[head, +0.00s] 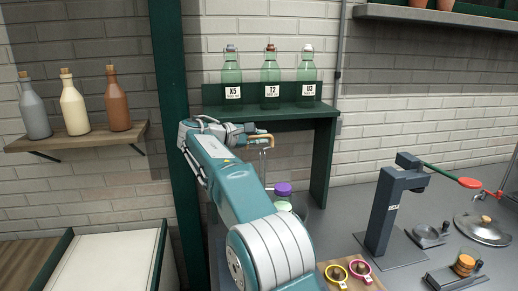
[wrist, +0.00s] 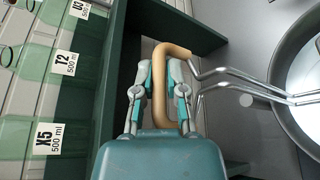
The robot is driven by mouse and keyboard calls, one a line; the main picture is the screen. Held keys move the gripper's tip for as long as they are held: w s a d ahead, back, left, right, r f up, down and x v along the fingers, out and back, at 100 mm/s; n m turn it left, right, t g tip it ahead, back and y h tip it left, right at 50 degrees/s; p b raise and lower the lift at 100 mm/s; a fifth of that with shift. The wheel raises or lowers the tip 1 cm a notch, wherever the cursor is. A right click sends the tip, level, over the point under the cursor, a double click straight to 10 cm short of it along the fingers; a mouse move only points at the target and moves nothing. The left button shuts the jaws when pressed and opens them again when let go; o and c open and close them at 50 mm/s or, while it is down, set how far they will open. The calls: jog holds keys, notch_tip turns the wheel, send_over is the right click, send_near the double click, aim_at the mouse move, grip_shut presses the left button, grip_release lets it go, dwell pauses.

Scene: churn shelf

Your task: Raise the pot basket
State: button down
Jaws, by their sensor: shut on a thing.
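The pot basket shows in the wrist view as a tan handle (wrist: 174,50) with two bent metal wires (wrist: 232,82). My gripper (wrist: 160,92) is shut on the handle, one finger on each side of it. The wires run right, over the rim of a round metal pot (wrist: 282,72) with a pale inside. The basket's far end lies outside the picture. In the head view my gripper (head: 258,138) is small at the end of my arm, below the green shelf, with the handle (head: 265,138) at its tip. My arm hides most of the pot there.
Green bottles X5 (head: 231,75), T2 (head: 270,75) and U3 (head: 307,75) stand on the green shelf (head: 290,112) just above my gripper. Its right side panel (head: 322,162) is close. A purple-topped item (head: 283,189) is beside my arm. A dark press (head: 385,210) stands right.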

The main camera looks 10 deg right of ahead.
jog(key=shift+r, duration=1.95)
jog(key=c, duration=1)
grip_release()
jog(key=shift+o, duration=0.2)
jog(key=shift+a, duration=0.1)
jog(key=v, duration=1.2)
jog(key=shift+w, duration=0.1)
